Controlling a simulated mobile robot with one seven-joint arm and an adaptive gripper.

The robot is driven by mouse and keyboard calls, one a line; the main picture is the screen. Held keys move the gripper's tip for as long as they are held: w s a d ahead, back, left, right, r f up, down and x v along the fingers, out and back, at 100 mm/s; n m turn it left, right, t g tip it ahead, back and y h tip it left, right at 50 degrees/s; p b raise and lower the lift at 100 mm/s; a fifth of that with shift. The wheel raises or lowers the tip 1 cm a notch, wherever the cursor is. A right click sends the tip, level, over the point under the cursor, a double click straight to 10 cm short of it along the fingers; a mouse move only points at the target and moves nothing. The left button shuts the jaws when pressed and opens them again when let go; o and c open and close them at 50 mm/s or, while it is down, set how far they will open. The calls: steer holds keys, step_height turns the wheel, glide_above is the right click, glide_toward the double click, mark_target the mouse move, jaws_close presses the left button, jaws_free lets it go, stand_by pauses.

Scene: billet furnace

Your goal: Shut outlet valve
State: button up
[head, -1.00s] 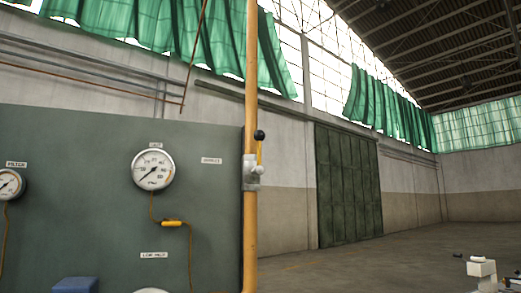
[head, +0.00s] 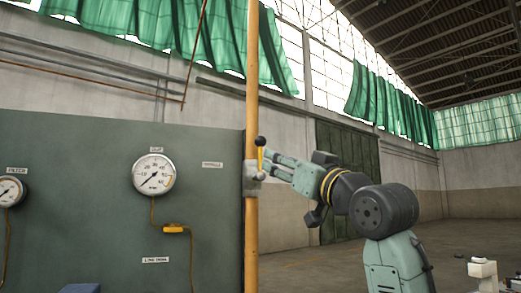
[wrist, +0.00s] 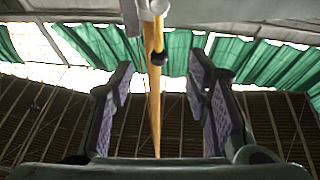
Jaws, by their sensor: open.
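The outlet valve (head: 251,178) is a grey metal body on an upright yellow pipe (head: 252,90). Its yellow lever (head: 260,157) points up along the pipe and ends in a black knob (head: 260,141). My gripper (head: 268,164) reaches in from the right, its fingertips at the lever's lower part. In the wrist view my gripper (wrist: 162,75) is open, one finger on each side of the lever (wrist: 159,35) and knob (wrist: 158,58). The pipe (wrist: 154,110) shows behind them. I cannot tell whether a finger touches the lever.
A green panel (head: 90,220) stands left of the pipe, with a large round gauge (head: 154,174), a smaller gauge (head: 10,190) at the left edge and a small yellow fitting (head: 174,229). The floor (head: 470,233) to the right is mostly open.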

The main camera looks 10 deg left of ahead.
mark_target(260, 152)
steer(key=shift+p+x, duration=2.35)
steer(key=shift+x, duration=3.05)
steer(key=shift+f, duration=0.1)
jaws_close()
